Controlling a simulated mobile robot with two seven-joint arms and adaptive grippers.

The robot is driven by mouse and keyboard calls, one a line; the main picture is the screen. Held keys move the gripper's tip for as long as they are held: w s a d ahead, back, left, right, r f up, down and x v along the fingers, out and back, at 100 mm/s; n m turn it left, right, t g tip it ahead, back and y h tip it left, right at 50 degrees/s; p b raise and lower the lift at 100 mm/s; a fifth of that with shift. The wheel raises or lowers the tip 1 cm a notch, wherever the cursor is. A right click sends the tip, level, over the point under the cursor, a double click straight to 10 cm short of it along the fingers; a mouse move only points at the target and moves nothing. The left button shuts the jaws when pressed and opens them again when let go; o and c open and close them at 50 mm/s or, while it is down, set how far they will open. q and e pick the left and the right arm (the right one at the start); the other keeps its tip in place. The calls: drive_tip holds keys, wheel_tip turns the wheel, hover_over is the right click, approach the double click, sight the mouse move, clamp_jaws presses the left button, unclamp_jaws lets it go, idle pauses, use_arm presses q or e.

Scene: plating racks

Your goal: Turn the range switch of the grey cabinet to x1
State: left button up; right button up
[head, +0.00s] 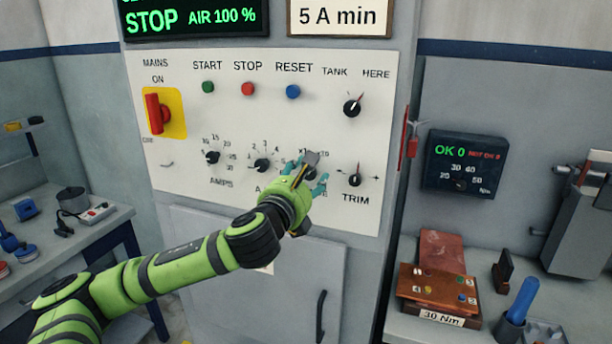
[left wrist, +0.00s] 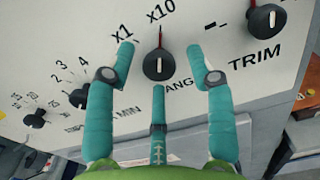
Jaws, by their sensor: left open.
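The grey cabinet (head: 180,235) carries a white control panel (head: 240,120). Its range switch (left wrist: 159,66) is a round black knob with a red-edged pointer, low on the panel between the A MIN knob and the TRIM knob. In the left wrist view its pointer points up at the x10 mark, with x1 to the left of it. My left gripper (head: 306,172) is open, its teal fingers pointing at the panel. In the left wrist view the fingers (left wrist: 161,52) stand on either side of the switch; whether they touch it I cannot tell. The head view mostly hides the switch behind the gripper.
The TRIM knob (head: 355,180) is close on the right and the A MIN knob (head: 262,165) on the left. A red MAINS switch (head: 156,113) sits upper left. A right-hand bench holds a copper block (head: 440,250) and a blue-handled tool (head: 522,300).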

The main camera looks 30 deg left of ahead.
use_arm(q)
clamp_jaws()
drive_tip(key=n, duration=0.5)
drive_tip(key=shift+d+f, duration=0.1)
drive_tip(key=n, duration=0.3)
drive_tip(key=shift+n, duration=1.8)
